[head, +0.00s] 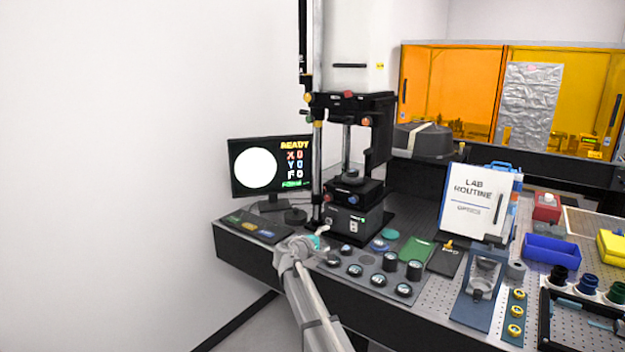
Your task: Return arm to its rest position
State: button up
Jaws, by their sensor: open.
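My arm (308,300) reaches up from the bottom of the head view to the front edge of the bench. My gripper (320,236) is at its far end, small and partly hidden by the wrist, over the bench edge between the dark keypad panel and the tray of round parts. It is open, and I see nothing held in it. The interferometer (347,215) stands upright just behind it, with a dark round piece (351,177) on its stage. I cannot tell the exact gap between gripper and bench.
A monitor (270,167) reading READY stands at the back left, behind the keypad panel (255,226). Several round parts sit on a grey tray (340,266) right of my gripper. A LAB ROUTINE board (478,202) stands farther right. Open floor and bare wall lie left.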

jog(key=s+d+f+m+g+y, duration=0.25)
jog(key=s+d+f+g, duration=0.2)
jog(key=s+d, duration=0.35)
jog(key=s+d+f+m+g+y, duration=0.1)
jog(key=s+d+f+m+g, duration=0.35)
jog(key=s, duration=0.55)
jog(key=s+f+m+g+y, duration=0.1)
jog(key=s+f+m+y, duration=0.1)
jog(key=s, duration=0.9)
jog(key=s+f+m+g+y, duration=0.2)
jog(key=s+f+y, duration=0.2)
jog(key=s, duration=0.6)
jog(key=shift+s+f+g+y, duration=0.3)
jog(key=shift+s+f+y, duration=0.1)
jog(key=shift+y, duration=0.25)
